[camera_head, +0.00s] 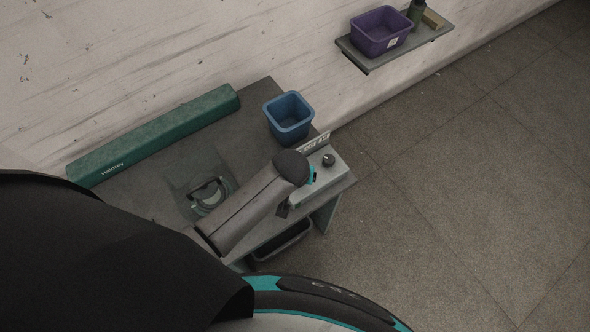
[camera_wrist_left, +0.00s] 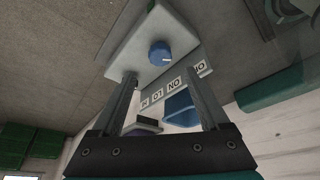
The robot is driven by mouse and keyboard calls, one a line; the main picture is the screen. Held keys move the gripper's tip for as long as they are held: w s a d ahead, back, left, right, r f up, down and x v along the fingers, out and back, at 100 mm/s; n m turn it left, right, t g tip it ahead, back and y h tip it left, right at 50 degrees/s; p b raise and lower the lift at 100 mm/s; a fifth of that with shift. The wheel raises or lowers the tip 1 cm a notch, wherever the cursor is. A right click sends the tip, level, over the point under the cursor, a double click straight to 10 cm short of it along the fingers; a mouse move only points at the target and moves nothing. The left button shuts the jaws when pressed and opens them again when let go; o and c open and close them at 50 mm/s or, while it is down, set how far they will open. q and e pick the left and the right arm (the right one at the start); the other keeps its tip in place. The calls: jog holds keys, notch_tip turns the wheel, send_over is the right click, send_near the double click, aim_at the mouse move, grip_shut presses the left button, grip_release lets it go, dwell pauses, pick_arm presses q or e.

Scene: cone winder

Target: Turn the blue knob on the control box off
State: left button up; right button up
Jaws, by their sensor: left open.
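The control box (camera_head: 335,173) is a pale grey box at the right end of the table, partly covered by my left arm in the head view. The blue knob (camera_wrist_left: 160,54) shows on the box (camera_wrist_left: 180,32) in the left wrist view, with a pale mark toward its right side. I cannot make out the blue knob in the head view. My left gripper (camera_wrist_left: 164,76) is open, its two fingers apart with the knob showing between and beyond the tips. I see no contact.
White label plates (camera_wrist_left: 174,83) with dark lettering including "ON" stand beside the knob. A blue bin (camera_head: 290,118) and a long green box (camera_head: 155,135) sit on the dark table (camera_head: 253,96). A wall shelf (camera_head: 427,37) holds a purple bin (camera_head: 380,32). The floor at right is clear.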

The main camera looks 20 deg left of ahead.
pick_arm(q)
jog(key=v, duration=0.8)
dwell(0.4)
jog(key=shift+s+f, duration=0.1)
